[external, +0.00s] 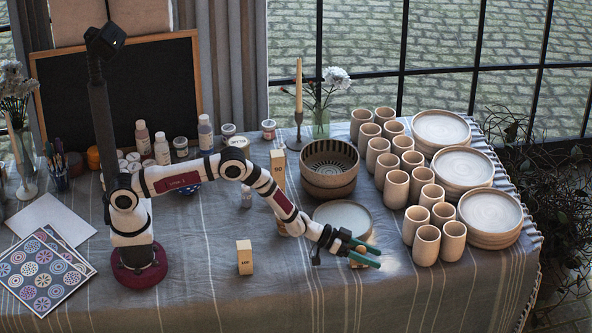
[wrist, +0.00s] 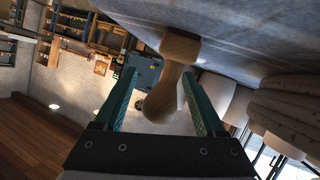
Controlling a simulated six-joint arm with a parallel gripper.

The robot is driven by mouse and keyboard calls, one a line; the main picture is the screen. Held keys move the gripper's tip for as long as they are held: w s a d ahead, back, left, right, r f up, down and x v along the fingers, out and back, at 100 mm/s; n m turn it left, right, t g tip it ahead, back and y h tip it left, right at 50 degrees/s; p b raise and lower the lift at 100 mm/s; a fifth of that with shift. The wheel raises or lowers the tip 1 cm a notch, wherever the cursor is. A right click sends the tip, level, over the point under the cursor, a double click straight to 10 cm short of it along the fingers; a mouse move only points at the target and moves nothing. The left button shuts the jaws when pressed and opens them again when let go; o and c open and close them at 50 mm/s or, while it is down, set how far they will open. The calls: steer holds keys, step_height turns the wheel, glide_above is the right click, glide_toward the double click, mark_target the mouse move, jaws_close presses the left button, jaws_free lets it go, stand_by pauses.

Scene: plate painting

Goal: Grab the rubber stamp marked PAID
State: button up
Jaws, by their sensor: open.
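My gripper (external: 375,256) has green fingers and is open, low over the cloth at the front of the table. In the wrist view, a wooden turned handle (wrist: 161,105) with a rounded end lies between the open fingers (wrist: 158,80), with no clear grip on it. In the external view, part of a wooden piece (external: 356,264) shows beside the fingers, mostly hidden by them. A wooden block (external: 244,257) with small dark lettering stands left of the gripper. Another lettered block (external: 278,168) stands farther back. I cannot read PAID on any of them.
A grey plate (external: 343,214) lies just behind my gripper, with stacked bowls (external: 330,166) beyond. Several clay cups (external: 426,246) and plate stacks (external: 490,213) stand to the right. Paint bottles (external: 162,150) stand at the back left. The front cloth (external: 310,285) is mostly clear.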

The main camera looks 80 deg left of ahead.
jaws_close()
steer(key=shift+r, duration=0.1)
stand_by(0.3)
